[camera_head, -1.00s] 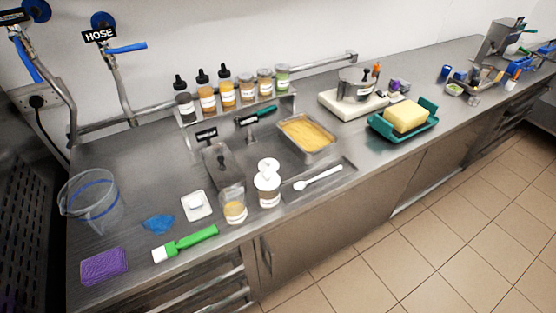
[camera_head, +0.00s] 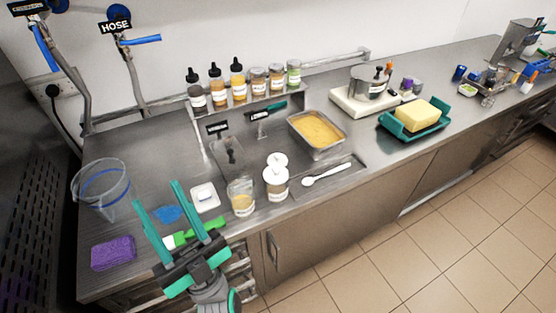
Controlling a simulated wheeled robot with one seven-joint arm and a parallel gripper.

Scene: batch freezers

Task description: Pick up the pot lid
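A small steel pot (camera_head: 364,84) stands on a white scale (camera_head: 358,104) toward the back right of the counter. Dark upright parts show at its top; whether a separate lid sits on it is too small to tell. A rectangular metal lid-like piece (camera_head: 229,158) with a dark knob lies over the left part of the sunken well. My gripper (camera_head: 157,196) is at the lower left, over the counter's front edge. Its two teal fingers point up and apart, with nothing held between them. It is far from the pot and partly hides a green-handled brush (camera_head: 206,231).
A clear jug (camera_head: 101,190), purple sponge (camera_head: 113,253), blue cloth (camera_head: 168,214), jar (camera_head: 241,197) and white-topped tub (camera_head: 276,180) crowd the left front. A yellow-filled pan (camera_head: 318,134) and butter in a teal tray (camera_head: 413,120) are farther right. Bottles (camera_head: 237,82) line the back shelf.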

